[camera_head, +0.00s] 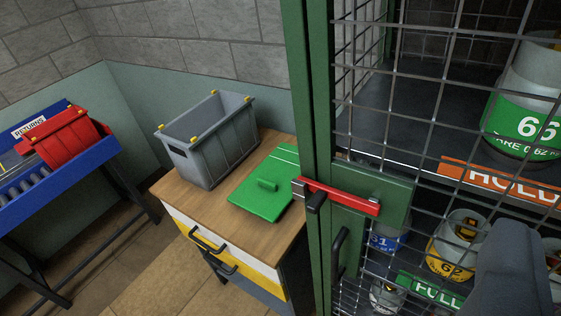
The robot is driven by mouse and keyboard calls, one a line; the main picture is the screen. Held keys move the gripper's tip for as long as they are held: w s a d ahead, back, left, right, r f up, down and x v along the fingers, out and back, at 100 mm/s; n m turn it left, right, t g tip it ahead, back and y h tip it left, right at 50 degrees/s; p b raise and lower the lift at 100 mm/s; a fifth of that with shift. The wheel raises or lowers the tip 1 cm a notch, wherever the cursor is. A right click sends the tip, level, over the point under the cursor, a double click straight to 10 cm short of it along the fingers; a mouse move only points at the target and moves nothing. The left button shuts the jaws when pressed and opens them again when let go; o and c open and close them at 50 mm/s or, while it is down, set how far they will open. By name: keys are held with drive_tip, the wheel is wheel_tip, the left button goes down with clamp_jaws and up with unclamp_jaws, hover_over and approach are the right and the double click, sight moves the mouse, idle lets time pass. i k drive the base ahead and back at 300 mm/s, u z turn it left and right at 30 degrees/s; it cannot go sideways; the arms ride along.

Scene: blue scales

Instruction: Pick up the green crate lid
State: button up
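The green crate lid (267,187) lies flat on the wooden top of a small cabinet (181,202). A dark grey rounded part (508,275) at the lower right seems to belong to my gripper. It is well to the right of the lid and not touching it. No pair of fingertips shows.
A green-framed mesh cage (310,120) with a red latch bar (340,195) fills the right side, in front of shelves with numbered cylinders (528,105). A blue returns conveyor (57,165) holding a red container (65,139) stands left. Floor is clear between conveyor and cabinet.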

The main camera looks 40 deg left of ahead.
sight(266, 192)
drive_tip(key=u, duration=0.7)
drive_tip(key=i, duration=1.25)
drive_tip(key=u, duration=0.85)
